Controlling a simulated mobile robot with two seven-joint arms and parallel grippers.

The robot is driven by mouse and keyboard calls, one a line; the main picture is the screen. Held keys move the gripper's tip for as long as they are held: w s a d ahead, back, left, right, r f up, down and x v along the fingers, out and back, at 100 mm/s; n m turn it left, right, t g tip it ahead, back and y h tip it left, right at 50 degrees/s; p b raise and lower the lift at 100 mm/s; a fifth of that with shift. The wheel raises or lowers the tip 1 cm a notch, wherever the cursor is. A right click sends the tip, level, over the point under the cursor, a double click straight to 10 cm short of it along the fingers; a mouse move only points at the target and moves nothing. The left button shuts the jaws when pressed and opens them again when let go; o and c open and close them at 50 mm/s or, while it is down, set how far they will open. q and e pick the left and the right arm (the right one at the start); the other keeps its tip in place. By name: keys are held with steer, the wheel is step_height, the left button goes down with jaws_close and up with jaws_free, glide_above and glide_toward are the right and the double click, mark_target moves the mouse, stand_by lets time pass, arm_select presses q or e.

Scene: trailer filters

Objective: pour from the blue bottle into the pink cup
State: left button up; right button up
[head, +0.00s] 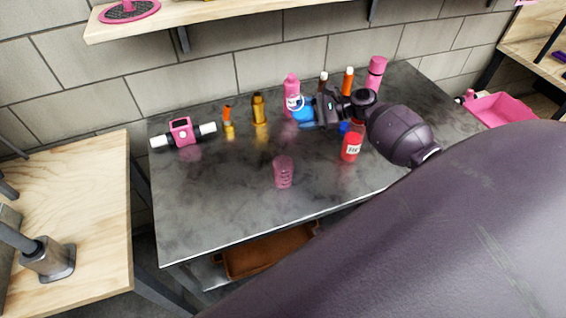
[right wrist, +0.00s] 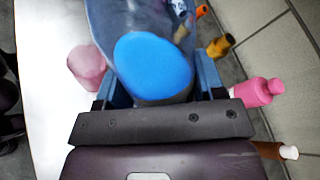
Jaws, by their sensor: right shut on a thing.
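The blue bottle (head: 303,113) is held by my right gripper (head: 319,109) above the back of the dark counter. In the right wrist view the bottle (right wrist: 152,65) sits between the two blue fingers, which are shut on it. The gripper hides part of the bottle in the head view, and I cannot tell its exact tilt. The pink cup (head: 283,171), see-through and upright, stands on the counter nearer the front, below and left of the bottle and apart from it. It also shows left of the bottle in the right wrist view (right wrist: 87,64). My left gripper is not in view.
Pink (head: 291,92), amber (head: 259,109) and orange-topped (head: 228,122) bottles stand at the back. A red bottle (head: 351,147) stands below my right wrist. A pink-and-white device (head: 181,131) lies at left. The counter (head: 220,205) around the cup is clear.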

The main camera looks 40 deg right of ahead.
mark_target(309, 117)
steer(key=shift+f, duration=0.35)
steer(key=shift+w+d+f+n+h+b, duration=0.15)
steer(key=shift+d+n+h+b, duration=0.2)
steer(key=shift+n+h+b, duration=0.45)
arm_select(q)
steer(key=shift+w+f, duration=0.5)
arm_select(e)
steer(key=shift+d, duration=0.1)
arm_select(q)
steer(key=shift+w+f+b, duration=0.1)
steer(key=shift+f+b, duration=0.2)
steer(key=shift+b, duration=0.35)
arm_select(e)
steer(key=shift+w+d+f+n+h, duration=0.2)
steer(key=shift+n+h, duration=0.1)
steer(key=shift+n, duration=0.2)
arm_select(q)
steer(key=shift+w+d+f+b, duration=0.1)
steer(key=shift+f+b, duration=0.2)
steer(key=shift+b, duration=0.15)
arm_select(e)
steer(key=shift+d+n+h, duration=0.3)
steer(key=shift+n+h, duration=0.1)
steer(key=shift+h, duration=0.1)
